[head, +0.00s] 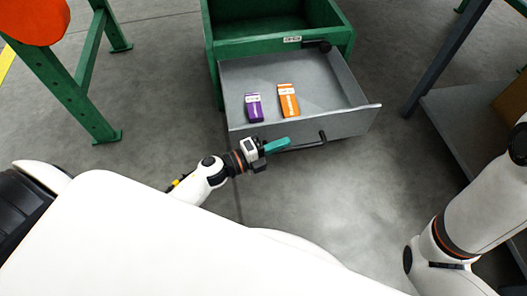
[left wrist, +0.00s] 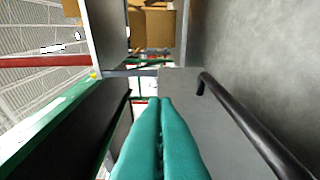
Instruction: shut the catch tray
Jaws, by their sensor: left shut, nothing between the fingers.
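The catch tray (head: 350,122) is a grey metal drawer that stands pulled out of the green machine housing (head: 270,46). A black bar handle (head: 310,144) runs along its front face. My left gripper (head: 286,143) has teal fingers, shut and empty, at the front of the tray by the left part of the handle. In the left wrist view the closed fingertips (left wrist: 160,100) point along the grey front panel, with the black handle (left wrist: 245,120) to their right. I cannot tell whether the fingers touch the tray. My right arm shows at the right, but its gripper is out of view.
A purple box (head: 254,107) and an orange box (head: 288,101) lie in the tray. A green frame leg (head: 80,95) stands at the left. A dark rack with a grey shelf (head: 460,120) stands at the right. Bare floor lies in front of the tray.

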